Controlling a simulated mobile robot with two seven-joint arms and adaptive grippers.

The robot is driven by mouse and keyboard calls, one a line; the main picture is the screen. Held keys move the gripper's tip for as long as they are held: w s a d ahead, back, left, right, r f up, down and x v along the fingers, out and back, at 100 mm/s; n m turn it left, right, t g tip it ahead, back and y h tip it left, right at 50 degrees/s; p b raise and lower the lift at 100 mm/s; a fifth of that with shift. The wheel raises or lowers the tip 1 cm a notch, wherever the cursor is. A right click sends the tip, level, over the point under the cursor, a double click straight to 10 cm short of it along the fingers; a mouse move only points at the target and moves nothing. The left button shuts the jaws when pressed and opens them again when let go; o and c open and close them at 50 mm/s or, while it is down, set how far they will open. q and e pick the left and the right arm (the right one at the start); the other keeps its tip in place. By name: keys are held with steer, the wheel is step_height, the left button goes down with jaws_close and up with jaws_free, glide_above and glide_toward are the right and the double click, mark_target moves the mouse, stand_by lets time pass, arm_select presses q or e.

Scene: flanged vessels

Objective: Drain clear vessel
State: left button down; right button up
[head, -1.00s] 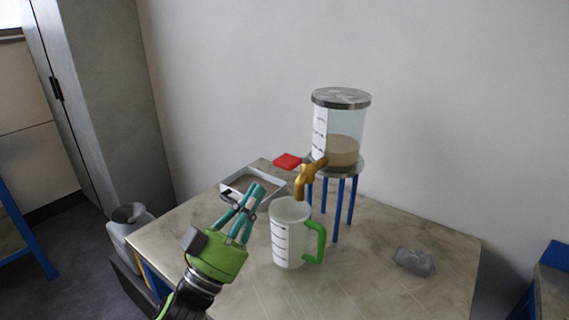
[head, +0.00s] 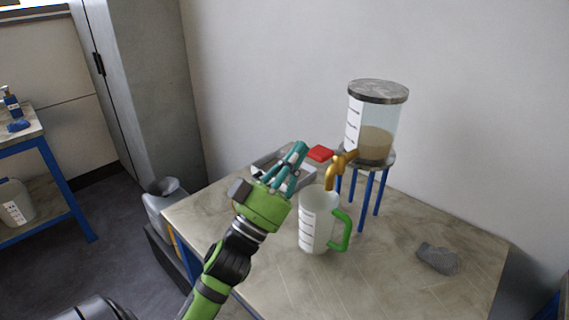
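The clear vessel (head: 377,118) has a grey lid and stands on a stand with blue legs (head: 367,197) at the back of the table. Tan liquid fills its lower part. A brass tap (head: 336,171) sticks out from its lower left. A white measuring jug (head: 317,222) with a green handle stands upright on the table below the tap. Its inside is mostly hidden, and I cannot tell whether liquid flows. My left gripper (head: 297,158) is left of the tap, above the table, pointing up and away. Its teal fingers look close together with nothing clear between them. My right gripper is not seen.
A grey cloth (head: 438,258) lies at the table's right. A grey container (head: 160,197) stands left of the table (head: 270,285). The table's front is clear.

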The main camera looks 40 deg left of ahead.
mark_target(320, 154)
arm_select(q)
steer(key=p+x, duration=0.2)
steer(key=x, duration=0.2)
steer(key=shift+f+b, duration=0.45)
steer(key=shift+f, duration=1.65)
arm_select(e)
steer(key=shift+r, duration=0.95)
